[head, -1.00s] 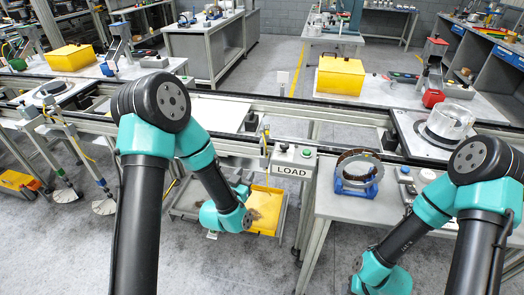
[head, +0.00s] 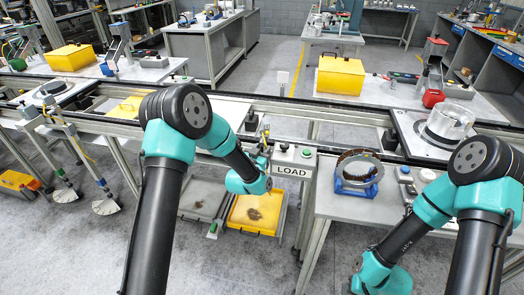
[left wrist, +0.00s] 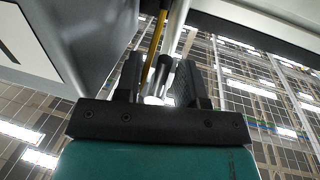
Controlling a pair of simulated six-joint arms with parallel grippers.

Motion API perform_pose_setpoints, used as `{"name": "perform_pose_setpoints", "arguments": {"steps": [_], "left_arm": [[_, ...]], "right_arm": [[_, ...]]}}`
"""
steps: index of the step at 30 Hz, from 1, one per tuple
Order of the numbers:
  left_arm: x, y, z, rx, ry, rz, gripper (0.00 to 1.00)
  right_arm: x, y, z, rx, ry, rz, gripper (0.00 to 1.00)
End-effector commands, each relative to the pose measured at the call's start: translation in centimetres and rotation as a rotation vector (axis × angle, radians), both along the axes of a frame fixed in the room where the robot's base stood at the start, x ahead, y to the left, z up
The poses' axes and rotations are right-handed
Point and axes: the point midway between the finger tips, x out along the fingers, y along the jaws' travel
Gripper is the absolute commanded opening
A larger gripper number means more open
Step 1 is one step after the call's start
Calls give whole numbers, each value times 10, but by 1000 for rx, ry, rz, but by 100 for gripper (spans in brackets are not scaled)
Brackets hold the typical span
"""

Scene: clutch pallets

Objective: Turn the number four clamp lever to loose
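My left gripper (head: 263,155) is beside the LOAD box at the near rail of the conveyor, pointing upward. In the left wrist view its two dark fingers (left wrist: 160,80) are apart. A slim metal lever with a dark end (left wrist: 162,68) shows between the fingers, and a yellow rod (left wrist: 155,45) rises behind it. I cannot tell whether a finger touches the lever. In the head view a thin yellow part (head: 265,136) stands just above the gripper. No number four is readable on any lever. My right gripper is out of view.
The LOAD box (head: 293,163) with a green button is close right of my left gripper. The conveyor rail (head: 345,133) runs above. A grey tray (head: 203,198) and a yellow tray (head: 255,214) lie below. A ring in a blue stand (head: 358,170) sits on the right table.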

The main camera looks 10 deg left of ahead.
Motion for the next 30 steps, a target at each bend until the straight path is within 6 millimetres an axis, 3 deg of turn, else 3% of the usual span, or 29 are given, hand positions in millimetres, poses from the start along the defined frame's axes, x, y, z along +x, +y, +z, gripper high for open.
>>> {"name": "perform_pose_setpoints", "arguments": {"steps": [8, 20, 30], "left_arm": [[2, 0, 0, 0, -1, 0, 36], [1, 0, 0, 0, -1, 0, 0], [1, 0, 0, 10, -1, 0, 0]], "right_arm": [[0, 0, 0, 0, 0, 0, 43], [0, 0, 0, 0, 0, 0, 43], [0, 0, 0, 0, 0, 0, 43]]}}
